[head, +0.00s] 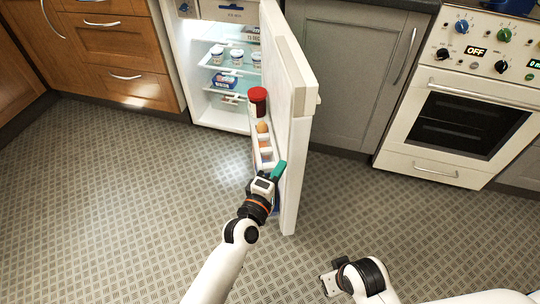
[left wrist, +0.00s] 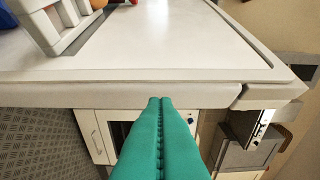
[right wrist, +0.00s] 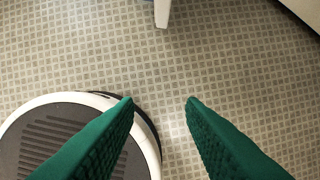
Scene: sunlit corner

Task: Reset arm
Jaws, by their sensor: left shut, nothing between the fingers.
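My left gripper (head: 279,171) is at the inner side of the open fridge door (head: 299,150), near its free edge. In the left wrist view its green fingers (left wrist: 158,100) are pressed together with nothing between them, and their tips are at the door's edge (left wrist: 60,96). I cannot tell whether they touch it. My right gripper (head: 328,283) is low at the front right in the head view, its fingers mostly hidden there. In the right wrist view its green fingers (right wrist: 160,102) are spread apart and empty above the floor.
The fridge (head: 220,115) stands open with food on its shelves. A red-lidded jar (head: 257,101) and other items sit in the door shelves. A cream oven (head: 460,110) is at the right, wooden drawers (head: 120,45) at the left. The tiled floor (head: 120,210) is clear at the left.

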